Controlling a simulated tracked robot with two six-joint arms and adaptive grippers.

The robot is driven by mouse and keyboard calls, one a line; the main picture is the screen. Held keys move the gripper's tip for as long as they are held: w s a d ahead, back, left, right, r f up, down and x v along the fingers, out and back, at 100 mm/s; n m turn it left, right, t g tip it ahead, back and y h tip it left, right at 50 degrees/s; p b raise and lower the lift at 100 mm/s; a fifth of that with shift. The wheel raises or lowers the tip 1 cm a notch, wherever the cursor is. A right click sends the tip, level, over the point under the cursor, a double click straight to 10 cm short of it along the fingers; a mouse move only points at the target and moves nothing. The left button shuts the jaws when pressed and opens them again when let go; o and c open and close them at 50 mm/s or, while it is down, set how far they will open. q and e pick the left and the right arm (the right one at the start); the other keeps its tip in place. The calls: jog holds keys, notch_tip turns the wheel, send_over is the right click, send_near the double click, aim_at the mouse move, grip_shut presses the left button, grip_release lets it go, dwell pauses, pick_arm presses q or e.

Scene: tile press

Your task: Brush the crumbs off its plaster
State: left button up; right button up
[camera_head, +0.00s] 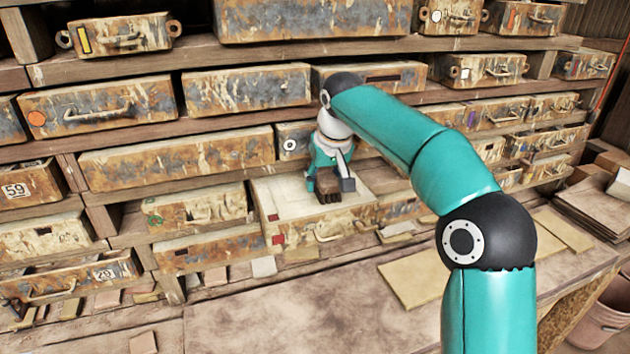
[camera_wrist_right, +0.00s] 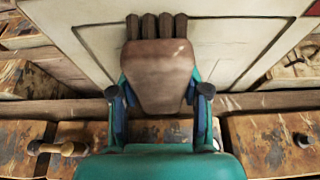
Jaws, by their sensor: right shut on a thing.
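My right gripper (camera_head: 328,178) is shut on a brown brush (camera_head: 334,196) and holds it over an open drawer (camera_head: 314,230) with a pale plaster bed (camera_head: 285,192). In the right wrist view, the brush (camera_wrist_right: 158,72) sits between the two fingers, with its dark bristle tufts pointing away from the gripper toward the pale plaster (camera_wrist_right: 230,45). A dark line runs round the plaster there. Whether the bristles touch the plaster I cannot tell. I cannot make out any crumbs. My left gripper is not in view.
A wooden rack of rusty drawers (camera_head: 180,155) surrounds the open one. A stained worktop (camera_head: 290,320) lies in front, with a tan board (camera_head: 415,278) on it. A stack of sheets (camera_head: 598,205) and a pinkish bucket (camera_head: 603,318) are at the right.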

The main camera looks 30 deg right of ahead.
aim_at(283, 194)
jog(key=shift+s+d, duration=0.25)
jog(key=shift+d, duration=0.8)
jog(key=shift+s+d, duration=0.25)
jog(key=shift+d, duration=0.8)
jog(key=shift+a, duration=0.15)
jog(key=shift+w+a+f, duration=0.15)
jog(key=shift+w+a, duration=0.05)
jog(key=shift+a, duration=0.65)
jog(key=shift+w+a+f, duration=0.15)
jog(key=shift+w+a, duration=0.05)
jog(key=shift+a, duration=0.6)
jog(key=shift+w+a, duration=0.2)
jog(key=shift+a, duration=0.8)
jog(key=shift+w+a+r, duration=0.1)
jog(key=shift+w+a, duration=0.25)
jog(key=shift+a, duration=0.8)
jog(key=shift+w+a+r, duration=0.15)
jog(key=shift+w+a, duration=0.2)
jog(key=shift+a, duration=0.8)
jog(key=shift+w+a+r, duration=0.1)
jog(key=shift+w+a, duration=0.25)
jog(key=shift+a, duration=0.8)
jog(key=shift+r, duration=0.1)
